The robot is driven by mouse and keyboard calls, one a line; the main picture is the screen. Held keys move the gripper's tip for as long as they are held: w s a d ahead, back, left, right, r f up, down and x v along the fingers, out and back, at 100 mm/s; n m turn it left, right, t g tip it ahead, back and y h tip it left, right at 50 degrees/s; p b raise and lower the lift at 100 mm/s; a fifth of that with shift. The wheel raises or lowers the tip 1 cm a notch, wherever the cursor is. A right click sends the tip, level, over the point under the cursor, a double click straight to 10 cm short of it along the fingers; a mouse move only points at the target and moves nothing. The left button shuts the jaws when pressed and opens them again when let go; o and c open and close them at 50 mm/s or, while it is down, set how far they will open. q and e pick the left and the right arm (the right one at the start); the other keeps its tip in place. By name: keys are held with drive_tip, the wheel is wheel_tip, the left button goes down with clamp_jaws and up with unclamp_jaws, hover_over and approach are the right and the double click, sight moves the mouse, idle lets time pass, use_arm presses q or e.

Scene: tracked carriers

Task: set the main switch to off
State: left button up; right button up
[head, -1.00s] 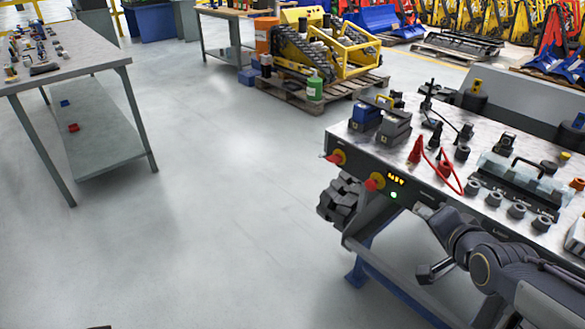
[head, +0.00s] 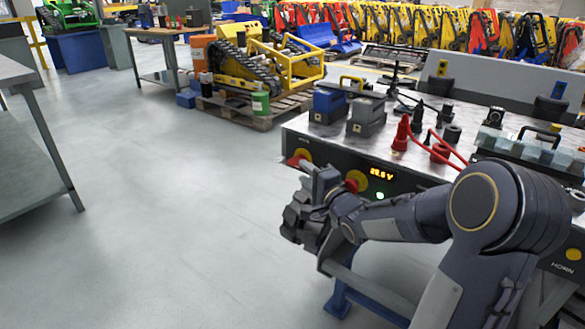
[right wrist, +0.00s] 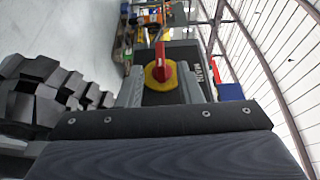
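The main switch (head: 302,157), a red handle on a yellow disc, is on the left of the bench's dark front panel. Its handle points left in the head view. In the right wrist view the main switch (right wrist: 158,72) shows just past the fingers, with part of the label "MAIN" beside it. My right gripper (head: 318,175) is just in front of and below the switch, partly overlapping it. Its fingers look spread, with nothing between them; contact with the switch cannot be told. My left gripper is out of view.
A second red knob (head: 352,185) is partly hidden behind my right gripper. A lit display (head: 381,174) reads about 28.6 V above a green lamp (head: 380,196). Open floor lies to the left.

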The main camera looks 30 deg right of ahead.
sight(299, 167)
drive_tip(key=w+b, duration=0.1)
drive_tip(key=w, duration=0.5)
drive_tip(key=shift+c, duration=0.3)
clamp_jaws()
